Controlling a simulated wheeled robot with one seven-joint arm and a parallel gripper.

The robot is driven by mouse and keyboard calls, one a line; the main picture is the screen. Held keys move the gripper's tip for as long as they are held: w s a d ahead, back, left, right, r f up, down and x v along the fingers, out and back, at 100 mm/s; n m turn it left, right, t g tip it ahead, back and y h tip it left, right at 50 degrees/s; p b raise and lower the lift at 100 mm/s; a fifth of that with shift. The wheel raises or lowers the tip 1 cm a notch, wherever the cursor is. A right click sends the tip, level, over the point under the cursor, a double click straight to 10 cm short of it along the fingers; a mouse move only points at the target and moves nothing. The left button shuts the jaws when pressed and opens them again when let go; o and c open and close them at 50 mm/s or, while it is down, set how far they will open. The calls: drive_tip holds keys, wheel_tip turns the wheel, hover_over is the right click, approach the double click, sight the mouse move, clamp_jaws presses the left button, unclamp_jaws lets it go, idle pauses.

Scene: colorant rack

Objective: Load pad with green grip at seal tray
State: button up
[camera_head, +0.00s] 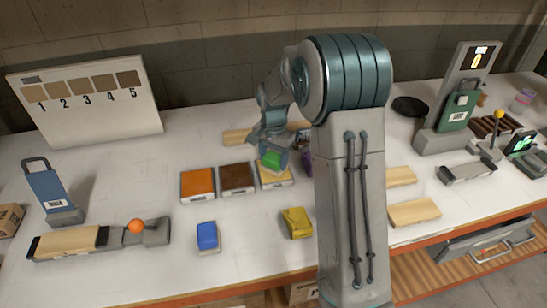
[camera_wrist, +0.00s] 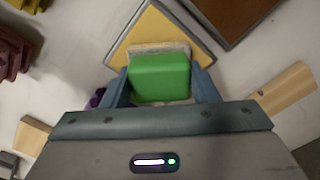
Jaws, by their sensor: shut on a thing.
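My gripper (camera_head: 270,148) is shut on the green grip (camera_head: 272,159) of a pad. In the wrist view the green grip (camera_wrist: 160,78) sits between both fingers, with the pale pad (camera_wrist: 158,48) showing beneath it. The pad is over a yellow-filled tray (camera_head: 280,183), which also shows in the wrist view (camera_wrist: 165,25). I cannot tell whether the pad touches the yellow surface. An orange-filled tray (camera_head: 197,184) and a brown-filled tray (camera_head: 237,178) stand in a row to its left. No readable label marks which tray is the seal tray.
A blue-grip pad (camera_head: 207,236) and a yellow-grip pad (camera_head: 297,222) lie in front of the trays. Wooden boards (camera_head: 415,213) lie on the right. A numbered sample board (camera_head: 85,102) stands at the back left.

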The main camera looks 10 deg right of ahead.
sight(274, 156)
drive_tip(key=shift+r+p, duration=2.35)
drive_tip(key=shift+r, duration=1.2)
drive_tip(key=shift+f, duration=0.1)
